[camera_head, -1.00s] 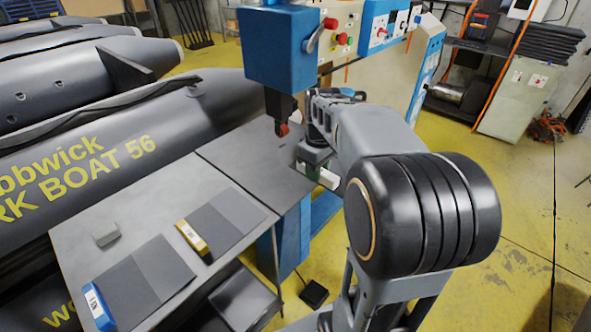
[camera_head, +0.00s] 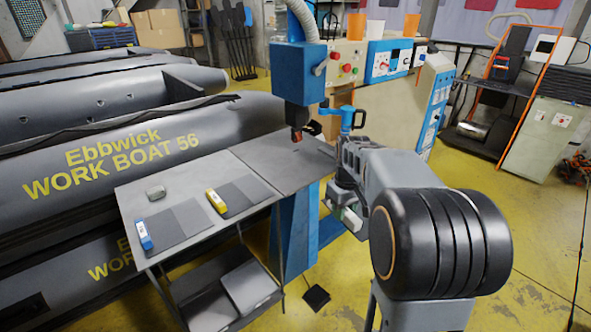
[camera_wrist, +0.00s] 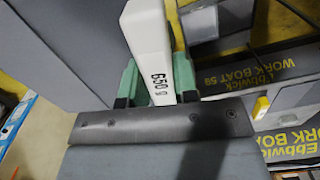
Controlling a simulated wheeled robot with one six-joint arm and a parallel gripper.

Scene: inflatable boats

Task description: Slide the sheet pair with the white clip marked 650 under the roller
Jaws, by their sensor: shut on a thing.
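My gripper (camera_head: 343,207) is at the right edge of the welding machine's grey bed (camera_head: 262,157), below and right of the roller. In the wrist view its green fingers (camera_wrist: 157,88) are shut on the white clip (camera_wrist: 147,38), which is marked 650 g. The white clip also shows small in the head view (camera_head: 351,219). A dark riveted bar and a grey surface fill the bottom of the wrist view; I cannot tell surely whether these are the clip's sheet pair. The red roller (camera_head: 297,135) hangs under the blue machine head (camera_head: 298,72).
Sheet pairs with a yellow clip (camera_head: 216,201) and a blue clip (camera_head: 144,235) lie on the side table (camera_head: 188,232). Grey boats (camera_head: 110,160) stand behind. A blue-handled lever (camera_head: 347,117) stands behind the bed. Yellow floor is open at right.

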